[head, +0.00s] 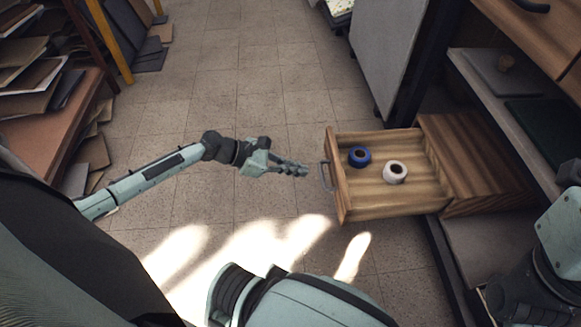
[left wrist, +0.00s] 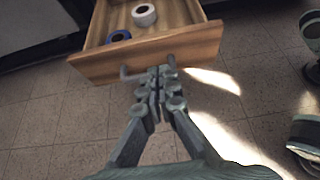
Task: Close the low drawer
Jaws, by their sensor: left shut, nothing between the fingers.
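The low drawer (head: 391,205) is a wooden box pulled far out of its cabinet on the right of the head view. A metal bar handle (head: 325,176) sits on its front face. In the left wrist view the drawer front (left wrist: 200,47) faces me, with the handle (left wrist: 127,75) partly behind my fingers. My left gripper (head: 304,171) is shut and empty, its fingertips pointing at the drawer front close to the handle. Whether they touch it I cannot tell. The fingertips also show in the left wrist view (left wrist: 160,72). The fingers of my right gripper are not visible.
A blue roll (head: 359,157) and a white roll (head: 395,172) lie inside the drawer. A shelf (head: 480,75) and upper drawers (head: 535,35) are at the right. Stacked boards (head: 35,75) stand at the far left. The tiled floor (head: 240,90) between is clear.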

